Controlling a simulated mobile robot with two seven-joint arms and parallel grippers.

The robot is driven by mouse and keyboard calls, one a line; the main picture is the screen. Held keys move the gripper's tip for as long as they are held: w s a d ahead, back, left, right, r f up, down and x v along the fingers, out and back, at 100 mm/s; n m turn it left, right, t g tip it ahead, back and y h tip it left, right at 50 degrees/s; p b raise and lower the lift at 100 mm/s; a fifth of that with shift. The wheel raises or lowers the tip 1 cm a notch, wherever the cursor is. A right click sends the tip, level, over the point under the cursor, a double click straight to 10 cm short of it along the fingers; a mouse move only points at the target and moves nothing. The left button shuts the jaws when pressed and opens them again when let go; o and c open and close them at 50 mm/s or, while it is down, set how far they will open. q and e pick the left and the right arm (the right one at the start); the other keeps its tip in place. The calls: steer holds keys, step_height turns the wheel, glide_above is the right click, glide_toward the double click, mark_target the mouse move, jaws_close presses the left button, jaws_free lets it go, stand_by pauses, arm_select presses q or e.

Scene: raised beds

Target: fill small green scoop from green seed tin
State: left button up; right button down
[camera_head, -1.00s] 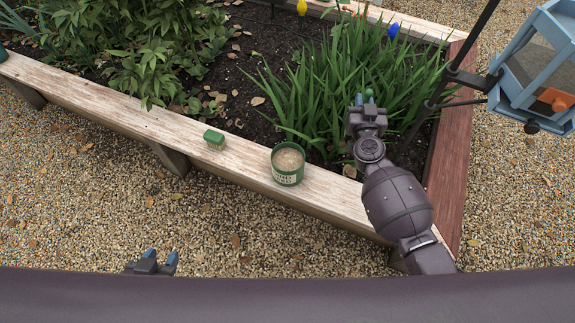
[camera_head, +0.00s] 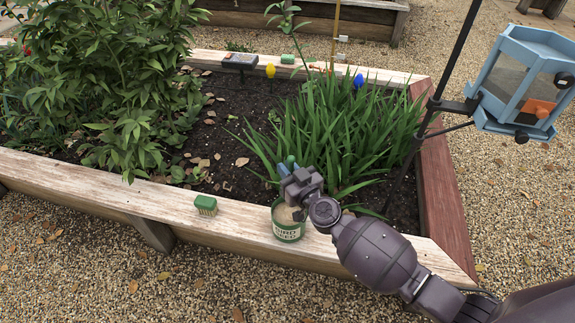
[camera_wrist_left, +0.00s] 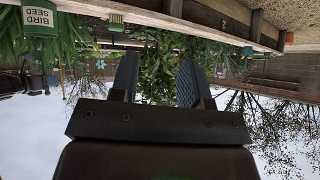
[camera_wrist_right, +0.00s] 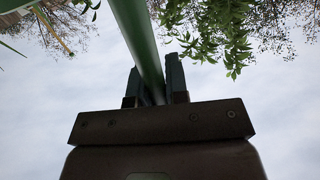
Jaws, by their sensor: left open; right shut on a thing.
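The green seed tin (camera_head: 288,232), labelled bird seed, stands upright on the wooden ledge, and it also shows upside down in the left wrist view (camera_wrist_left: 40,20). My right gripper (camera_head: 287,168) is over the tin in the head view. It is shut on a green rod, which I take for the scoop's handle (camera_wrist_right: 138,35); its green end (camera_head: 291,160) sticks up past the fingers. The scoop's bowl is hidden, so I cannot tell whether it is in the seed. My left gripper (camera_wrist_left: 158,80) is open and empty, outside the head view.
A small green-topped brush (camera_head: 205,205) lies on the ledge left of the tin. Grassy leaves (camera_head: 345,140) grow behind the gripper. A blue feeder (camera_head: 520,85) hangs on a dark pole at right. The ledge between brush and tin is clear.

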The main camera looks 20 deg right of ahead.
arm_select(q)
steer(key=shift+w+a+f+m+t+b, duration=0.1)
steer(key=shift+w+f+m+t+b, duration=0.3)
steer(key=shift+b, duration=2.05)
steer(key=shift+a+f+m+t+b, duration=0.1)
steer(key=shift+f+t+b, duration=0.45)
steer(key=shift+b, duration=1.85)
arm_select(e)
step_height(320, 180, down, 12)
steer(key=a+y, duration=0.1)
steer(key=a, duration=0.1)
steer(key=shift+s+n, duration=0.2)
steer(key=shift+n, duration=0.1)
arm_select(q)
steer(key=shift+r, duration=0.1)
arm_select(e)
steer(key=shift+a, duration=0.1)
